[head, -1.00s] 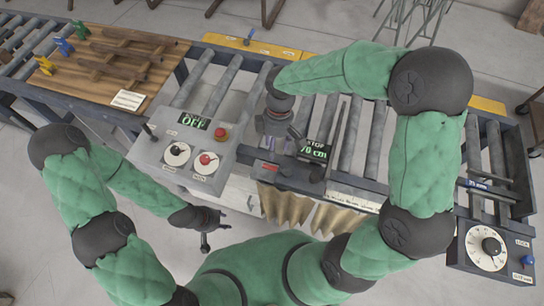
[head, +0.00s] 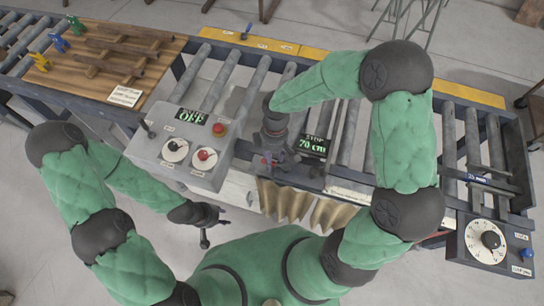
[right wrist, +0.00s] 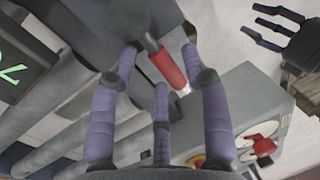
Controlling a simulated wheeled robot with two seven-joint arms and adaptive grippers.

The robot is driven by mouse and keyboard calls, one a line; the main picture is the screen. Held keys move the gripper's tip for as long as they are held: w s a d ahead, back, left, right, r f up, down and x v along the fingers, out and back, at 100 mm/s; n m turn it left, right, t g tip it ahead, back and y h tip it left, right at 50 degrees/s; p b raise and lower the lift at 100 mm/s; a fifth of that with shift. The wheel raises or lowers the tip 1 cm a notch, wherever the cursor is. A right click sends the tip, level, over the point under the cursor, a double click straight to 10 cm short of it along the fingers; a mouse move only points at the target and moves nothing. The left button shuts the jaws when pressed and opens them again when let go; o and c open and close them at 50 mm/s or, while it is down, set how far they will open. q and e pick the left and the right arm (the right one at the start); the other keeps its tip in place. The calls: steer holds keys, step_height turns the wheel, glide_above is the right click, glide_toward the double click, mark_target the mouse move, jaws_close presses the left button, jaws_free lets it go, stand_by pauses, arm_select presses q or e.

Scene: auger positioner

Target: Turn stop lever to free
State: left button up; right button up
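The stop lever has a red handle (right wrist: 168,66), seen in the right wrist view between and beyond my right fingertips. In the head view it shows as a small red patch (head: 266,162) just below my right gripper (head: 272,150), mostly hidden by it. My right gripper also shows in the right wrist view (right wrist: 165,72), its purple fingers apart around the handle's line; I cannot tell whether they touch it. A display reading STOP 70 cm (head: 312,146) is just right of it. My left gripper (head: 208,224) hangs in front of the control panel, its fingers spread and empty in the right wrist view (right wrist: 277,30).
The grey control panel (head: 155,160) with an OFF display, red button and two knobs stands left of my right gripper. Rollers (head: 352,125) run behind.

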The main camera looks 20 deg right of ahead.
mark_target(279, 178)
jaws_close()
steer(key=n, duration=0.1)
steer(key=s+n+p, duration=0.1)
steer(key=n, duration=0.1)
steer(key=a+n, duration=0.1)
steer(key=shift+s+r+h, duration=0.1)
steer(key=shift+s+h, duration=0.2)
steer(key=shift+h, duration=0.1)
steer(key=n, duration=0.1)
steer(key=s+n+p, duration=0.1)
steer(key=n, duration=0.2)
steer(key=shift+s+a+h+p, duration=0.25)
steer(key=shift+s+h+p, duration=0.05)
steer(key=shift+p, duration=0.1)
steer(key=s+n+p, duration=0.1)
steer(key=n, duration=0.1)
steer(key=s+n+h+p, duration=0.1)
steer(key=n, duration=0.2)
steer(key=shift+s+d, duration=0.2)
steer(key=shift+s+d+n+t+h+p, duration=0.1)
steer(key=shift+s+d+n+p, duration=0.15)
steer(key=shift+n, duration=0.55)
steer(key=shift+s+d+n+t+h+p, duration=0.1)
steer(key=shift+s+n, duration=0.2)
steer(key=shift+n, duration=0.5)
steer(key=shift+s+d+n+t+h+p, duration=0.1)
steer(key=shift+s+d+n+p, duration=0.15)
steer(key=shift+n, duration=0.55)
steer(key=shift+s, duration=0.1)
